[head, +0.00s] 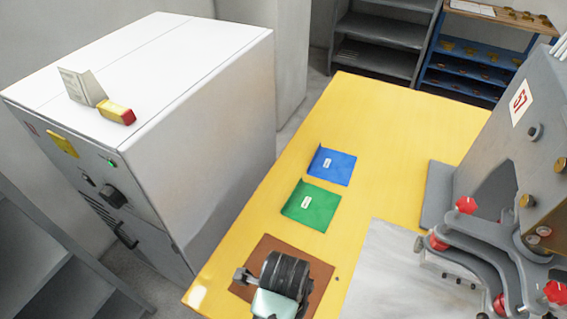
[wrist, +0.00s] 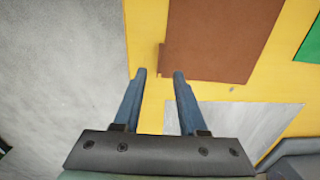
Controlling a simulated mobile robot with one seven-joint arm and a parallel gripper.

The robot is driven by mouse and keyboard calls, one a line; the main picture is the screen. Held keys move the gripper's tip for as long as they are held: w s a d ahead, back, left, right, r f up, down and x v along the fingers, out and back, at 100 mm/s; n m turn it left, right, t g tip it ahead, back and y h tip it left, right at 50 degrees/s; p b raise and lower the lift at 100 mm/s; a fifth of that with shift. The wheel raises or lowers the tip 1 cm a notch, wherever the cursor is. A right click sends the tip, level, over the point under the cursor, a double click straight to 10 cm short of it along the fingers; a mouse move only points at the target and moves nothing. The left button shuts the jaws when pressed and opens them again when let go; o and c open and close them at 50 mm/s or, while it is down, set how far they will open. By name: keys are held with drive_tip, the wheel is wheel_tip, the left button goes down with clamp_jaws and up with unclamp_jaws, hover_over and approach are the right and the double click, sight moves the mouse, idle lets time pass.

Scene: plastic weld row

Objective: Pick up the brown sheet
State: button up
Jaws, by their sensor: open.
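The brown sheet (head: 321,270) lies flat at the near end of the yellow table, partly hidden under my arm in the head view. In the wrist view the brown sheet (wrist: 222,38) fills the upper middle, with a small raised tab (wrist: 161,58) on its left edge. My gripper (wrist: 159,74) is open and empty. Its two blue-grey fingers point toward the tab, which shows between and just beyond the fingertips. In the head view my gripper (head: 242,276) is over the sheet's left side. I cannot tell its exact height above the table.
A green sheet (head: 312,206) and a blue sheet (head: 333,167) lie farther back on the yellow table (head: 385,115). A grey plate (head: 378,272) and a machine with red knobs (head: 510,190) stand right. A white cabinet (head: 200,110) is left, past the table edge.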

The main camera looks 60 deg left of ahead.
wheel_tip(320, 180, down, 8)
drive_tip(key=shift+s+d+f, duration=0.1)
drive_tip(key=shift+s, duration=0.05)
clamp_jaws()
idle(0.4)
idle(1.3)
